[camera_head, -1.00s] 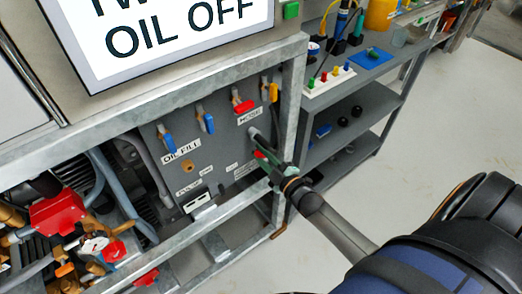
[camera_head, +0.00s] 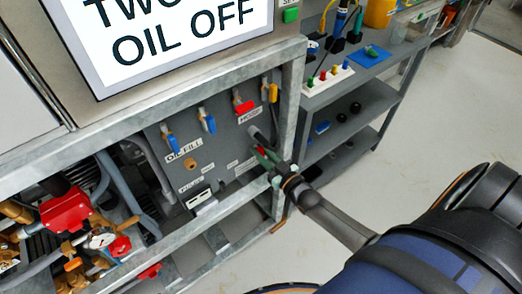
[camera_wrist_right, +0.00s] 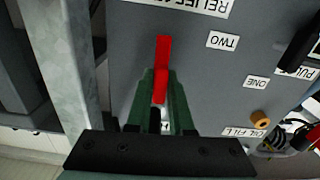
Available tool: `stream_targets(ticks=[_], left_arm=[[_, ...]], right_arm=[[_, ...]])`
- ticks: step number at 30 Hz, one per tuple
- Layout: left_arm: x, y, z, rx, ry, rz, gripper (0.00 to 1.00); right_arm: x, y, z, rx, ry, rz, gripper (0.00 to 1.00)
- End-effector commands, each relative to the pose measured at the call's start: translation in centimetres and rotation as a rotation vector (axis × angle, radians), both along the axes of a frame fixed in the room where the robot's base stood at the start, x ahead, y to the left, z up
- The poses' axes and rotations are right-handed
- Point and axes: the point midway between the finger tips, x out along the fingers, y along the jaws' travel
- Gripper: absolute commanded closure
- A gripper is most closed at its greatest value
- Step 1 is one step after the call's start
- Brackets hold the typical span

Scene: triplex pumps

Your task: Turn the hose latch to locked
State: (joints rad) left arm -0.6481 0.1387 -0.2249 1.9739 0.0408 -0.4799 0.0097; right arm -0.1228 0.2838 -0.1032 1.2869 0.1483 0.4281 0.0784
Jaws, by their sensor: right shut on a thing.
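The hose latch is a red lever (camera_wrist_right: 163,52) on the grey panel below the HOSE label (camera_head: 249,115). In the right wrist view it stands between the two green fingers of my right gripper (camera_wrist_right: 161,78), its far end sticking out past the fingertips. In the head view, my right gripper (camera_head: 266,156) is at the panel's right side, shut on the lever, with only a bit of red showing. The lever's base is hidden by the gripper. My left gripper is not in view.
The galvanised frame post (camera_head: 289,110) stands close to the right of the gripper, and a horizontal rail (camera_head: 235,203) runs below. Another red handle (camera_head: 243,107) and blue handles (camera_head: 208,123) are higher on the panel. Shelves (camera_head: 350,105) stand to the right.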

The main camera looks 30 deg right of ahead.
Motion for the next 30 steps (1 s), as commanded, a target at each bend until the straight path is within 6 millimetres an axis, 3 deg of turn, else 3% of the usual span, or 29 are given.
stream_targets(ticks=[21, 22, 28, 30], left_arm=[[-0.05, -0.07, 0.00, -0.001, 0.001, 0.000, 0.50], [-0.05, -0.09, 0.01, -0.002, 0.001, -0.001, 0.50], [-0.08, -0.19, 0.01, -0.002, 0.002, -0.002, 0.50], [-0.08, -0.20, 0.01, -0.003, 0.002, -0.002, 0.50]], right_arm=[[-0.02, 0.00, -0.06, 0.073, 0.007, -0.001, 1.00], [-0.02, 0.00, -0.05, 0.073, 0.007, -0.001, 0.77], [-0.02, 0.01, -0.04, 0.071, 0.007, 0.000, 0.54], [-0.02, 0.01, -0.03, 0.071, 0.007, 0.000, 0.51]])
